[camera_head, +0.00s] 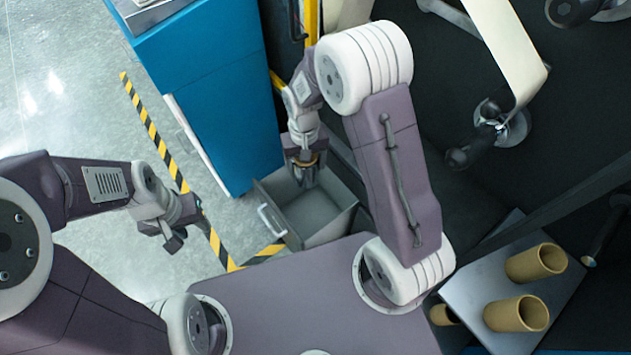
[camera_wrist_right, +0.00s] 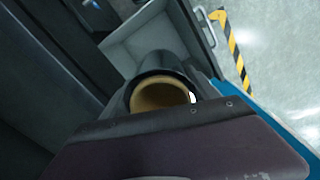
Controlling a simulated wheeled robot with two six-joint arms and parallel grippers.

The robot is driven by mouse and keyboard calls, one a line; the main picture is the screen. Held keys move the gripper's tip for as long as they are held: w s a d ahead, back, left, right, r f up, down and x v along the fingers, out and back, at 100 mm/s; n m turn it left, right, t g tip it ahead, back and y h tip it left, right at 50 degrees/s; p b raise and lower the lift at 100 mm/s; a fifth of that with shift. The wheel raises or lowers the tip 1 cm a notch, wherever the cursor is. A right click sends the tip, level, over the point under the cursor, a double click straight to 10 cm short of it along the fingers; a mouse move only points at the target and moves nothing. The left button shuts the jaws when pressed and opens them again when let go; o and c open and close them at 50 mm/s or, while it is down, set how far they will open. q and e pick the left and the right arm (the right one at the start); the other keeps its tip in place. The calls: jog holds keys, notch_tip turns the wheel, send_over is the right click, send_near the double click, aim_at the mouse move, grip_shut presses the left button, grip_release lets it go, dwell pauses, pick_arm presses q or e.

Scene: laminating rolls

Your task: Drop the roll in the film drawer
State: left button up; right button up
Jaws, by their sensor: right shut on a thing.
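The film drawer (camera_head: 318,222) is a grey, open-topped box pulled out from the dark machine, with a white handle on its front. It also shows in the right wrist view (camera_wrist_right: 128,47). My right gripper (camera_head: 306,175) is over the drawer's far part, pointing down. It is shut on the roll, whose open tan core end (camera_wrist_right: 160,94) shows in the right wrist view; the rest of the roll looks dark and is partly hidden by the gripper. I cannot tell whether the roll touches the drawer. My left gripper (camera_head: 175,236) hangs over the floor, left of the drawer, and looks empty.
A blue cabinet (camera_head: 215,85) stands left of the drawer. Yellow-black tape (camera_head: 155,130) marks the floor. The floor left of the drawer is clear.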

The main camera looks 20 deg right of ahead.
jog(key=f+b, duration=0.2)
jog(key=b, duration=0.1)
jog(key=w+f+b, duration=0.1)
jog(key=f+b, duration=0.2)
jog(key=shift+d+f, duration=0.1)
jog(key=shift+f, duration=0.05)
dwell(0.3)
jog(key=o, duration=1.8)
notch_tip(320, 180, up, 9)
jog(key=p, duration=0.4)
